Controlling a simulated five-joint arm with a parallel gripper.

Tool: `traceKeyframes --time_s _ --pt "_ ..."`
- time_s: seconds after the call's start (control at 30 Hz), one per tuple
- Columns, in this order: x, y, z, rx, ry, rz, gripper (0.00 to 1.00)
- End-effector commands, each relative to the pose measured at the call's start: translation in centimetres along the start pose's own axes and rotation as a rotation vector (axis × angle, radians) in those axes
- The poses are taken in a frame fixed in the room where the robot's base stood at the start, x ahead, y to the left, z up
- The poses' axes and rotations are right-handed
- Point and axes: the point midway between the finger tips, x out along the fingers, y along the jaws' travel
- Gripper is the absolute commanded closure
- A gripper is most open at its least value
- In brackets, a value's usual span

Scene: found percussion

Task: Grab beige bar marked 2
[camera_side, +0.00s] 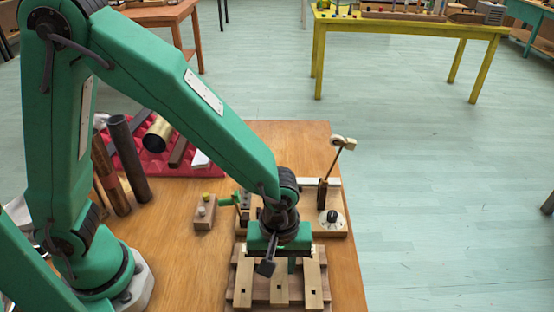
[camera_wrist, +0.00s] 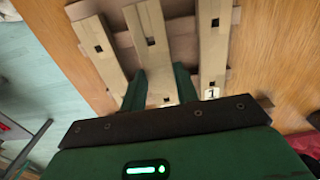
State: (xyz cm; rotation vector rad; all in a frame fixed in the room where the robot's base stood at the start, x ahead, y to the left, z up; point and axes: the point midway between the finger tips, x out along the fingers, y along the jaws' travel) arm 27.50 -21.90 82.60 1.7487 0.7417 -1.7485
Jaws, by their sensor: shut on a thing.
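Several beige bars lie side by side on a wooden frame. The middle beige bar (camera_wrist: 150,38) runs between the two green fingers of my gripper (camera_wrist: 160,74). The gripper is shut on this bar across its width. In the side view my gripper (camera_side: 281,262) is low over the same middle bar (camera_side: 281,291). No number is readable on it; its near end is partly hidden by my gripper. The bar marked 1 (camera_wrist: 213,45) is to its right in the wrist view, and another beige bar (camera_wrist: 97,48) is to its left.
The bars' wooden frame (camera_side: 262,303) is near the front of the wooden table (camera_side: 190,265). Behind my gripper is a board with a round metal piece (camera_side: 333,222). A small block with knobs (camera_side: 205,212) and upright dark tubes (camera_side: 130,160) stand to the left.

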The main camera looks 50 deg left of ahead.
Motion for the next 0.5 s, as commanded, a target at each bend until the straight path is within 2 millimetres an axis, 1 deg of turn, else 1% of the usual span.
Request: traceKeyframes --time_s 0.03,0.17,0.2,0.5 --pt "-0.7 0.1 0.0 0.0 0.0 0.005 0.97" --pt "-2.5 0.1 0.0 0.0 0.001 0.006 0.97" --pt "-2.8 -0.2 0.8 0.004 0.0 0.004 0.97" --pt "-5.8 -2.5 5.5 0.007 0.0 0.004 0.97"
